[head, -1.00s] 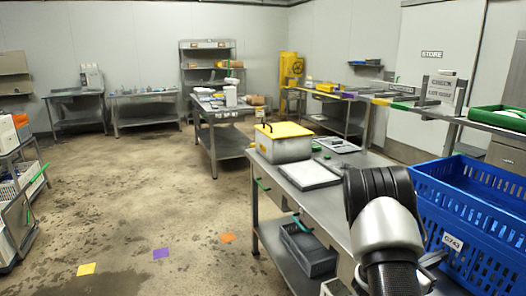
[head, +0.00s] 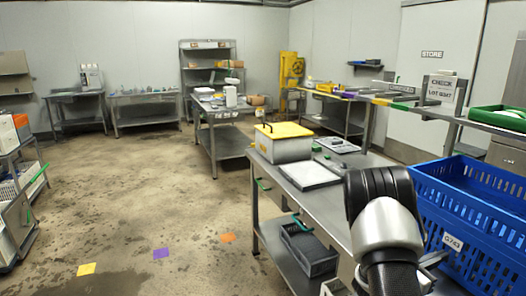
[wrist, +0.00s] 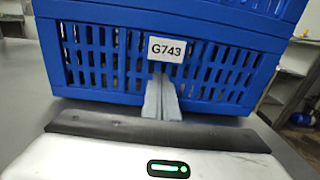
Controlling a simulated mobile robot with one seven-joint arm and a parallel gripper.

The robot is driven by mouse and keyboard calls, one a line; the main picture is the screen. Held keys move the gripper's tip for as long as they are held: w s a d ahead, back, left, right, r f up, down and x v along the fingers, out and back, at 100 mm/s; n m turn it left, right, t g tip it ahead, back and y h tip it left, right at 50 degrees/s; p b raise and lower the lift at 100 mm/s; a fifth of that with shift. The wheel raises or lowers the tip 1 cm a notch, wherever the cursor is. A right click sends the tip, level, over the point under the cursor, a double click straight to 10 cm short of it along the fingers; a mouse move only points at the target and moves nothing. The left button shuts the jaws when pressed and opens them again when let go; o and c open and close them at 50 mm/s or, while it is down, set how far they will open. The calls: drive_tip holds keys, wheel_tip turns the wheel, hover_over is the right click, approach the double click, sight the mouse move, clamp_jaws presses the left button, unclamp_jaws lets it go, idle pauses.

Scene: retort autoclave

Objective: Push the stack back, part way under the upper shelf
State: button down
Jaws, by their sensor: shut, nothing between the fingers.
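The stack is blue slatted plastic crates (head: 475,215) on the steel table at the right of the head view. The top one is open and looks empty. In the wrist view, the crate wall (wrist: 215,75) fills the upper half, with a white G743 label (wrist: 166,49) and part of another crate above. My gripper (wrist: 160,82) is shut and empty, its fingertips at the wall just below the label, touching or very close. The upper shelf (head: 425,105) runs behind the stack in the head view.
A yellow-lidded box (head: 284,143) and a white-topped tray (head: 309,173) sit farther along the table. A dark crate (head: 308,250) is on the lower shelf.

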drive_tip(key=shift+b+x, duration=0.75)
drive_tip(key=shift+x, duration=2)
drive_tip(key=shift+p+v, duration=0.6)
drive_tip(key=shift+v, duration=3.45)
